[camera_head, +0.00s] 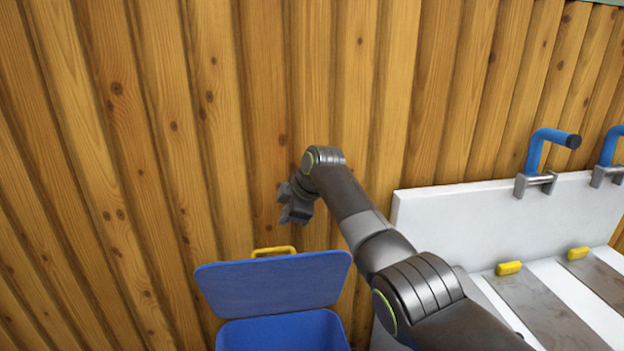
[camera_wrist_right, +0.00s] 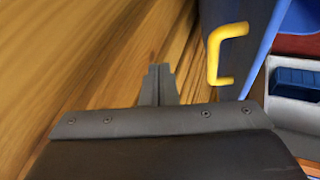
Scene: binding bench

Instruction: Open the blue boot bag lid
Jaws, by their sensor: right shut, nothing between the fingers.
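The blue boot bag (camera_head: 283,333) stands at the bottom of the head view, against the wooden wall. Its blue lid (camera_head: 275,285) is raised and tilted up at the back, with a yellow handle (camera_head: 273,251) on its upper edge. My right gripper (camera_head: 291,218) is above the lid, apart from the handle. In the right wrist view my right gripper (camera_wrist_right: 158,72) is shut and empty, with the yellow handle (camera_wrist_right: 223,52) to the right of the fingertips and not touching them. The bag's inside is mostly out of frame. My left gripper is not in view.
A wooden plank wall (camera_head: 230,130) rises close behind the bag and gripper. To the right stands a white bench (camera_head: 450,215) with blue hooked handles (camera_head: 545,150) and yellow tabs (camera_head: 508,268). The space left of the bag is clear.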

